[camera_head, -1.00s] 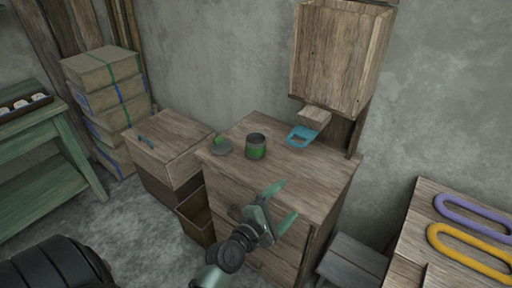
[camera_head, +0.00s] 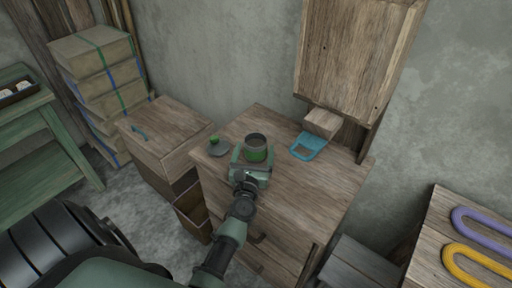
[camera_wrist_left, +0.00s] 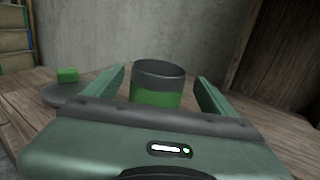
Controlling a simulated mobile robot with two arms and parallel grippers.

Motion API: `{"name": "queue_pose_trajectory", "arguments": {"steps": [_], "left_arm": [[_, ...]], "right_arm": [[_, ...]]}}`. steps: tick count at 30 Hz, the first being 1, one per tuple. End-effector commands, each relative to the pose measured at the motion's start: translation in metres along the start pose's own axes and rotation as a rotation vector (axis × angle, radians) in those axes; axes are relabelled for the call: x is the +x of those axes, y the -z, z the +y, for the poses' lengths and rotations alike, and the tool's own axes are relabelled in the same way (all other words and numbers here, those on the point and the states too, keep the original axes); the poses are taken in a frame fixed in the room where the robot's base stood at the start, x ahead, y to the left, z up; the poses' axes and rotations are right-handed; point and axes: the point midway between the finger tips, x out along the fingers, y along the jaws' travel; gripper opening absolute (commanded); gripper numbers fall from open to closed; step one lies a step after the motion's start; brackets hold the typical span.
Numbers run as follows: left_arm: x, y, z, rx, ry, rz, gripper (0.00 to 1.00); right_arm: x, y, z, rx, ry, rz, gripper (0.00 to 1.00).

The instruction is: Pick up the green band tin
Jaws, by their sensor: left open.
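The green band tin (camera_head: 257,143) is a dark, open-topped cylinder with a green band. It stands upright on the wooden cabinet top (camera_head: 300,185). My left gripper (camera_head: 254,155) is open at the tin's near side. In the left wrist view the tin (camera_wrist_left: 158,86) stands between the two green fingers of the gripper (camera_wrist_left: 160,88), with visible gaps on both sides. The tin's lower part is hidden by the gripper body. My right gripper does not show.
A grey lid with a green knob (camera_head: 217,148) lies left of the tin. A lower wooden chest (camera_head: 165,135) stands at left.

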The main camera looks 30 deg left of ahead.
Motion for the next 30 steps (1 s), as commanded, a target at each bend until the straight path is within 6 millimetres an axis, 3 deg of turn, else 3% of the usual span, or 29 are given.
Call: {"name": "queue_pose_trajectory", "arguments": {"steps": [4,9,17,18,25,30], "left_arm": [[0.024,-0.007,0.002,0.003,0.000,-0.002,0.85],[0.044,-0.005,0.002,0.002,0.000,-0.001,0.85],[0.047,-0.004,0.001,0.002,0.000,0.000,0.85],[0.047,-0.004,0.001,0.002,0.000,0.000,0.82],[0.047,-0.004,0.001,0.002,0.000,0.000,0.19],[0.047,-0.004,0.001,0.002,0.000,-0.001,0.19]], "right_arm": [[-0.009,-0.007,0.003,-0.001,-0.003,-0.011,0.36],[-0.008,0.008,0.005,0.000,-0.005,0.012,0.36],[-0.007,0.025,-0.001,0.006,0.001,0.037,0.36],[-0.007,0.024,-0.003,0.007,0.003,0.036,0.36],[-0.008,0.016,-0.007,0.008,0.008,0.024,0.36],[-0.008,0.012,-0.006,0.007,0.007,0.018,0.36]]}}
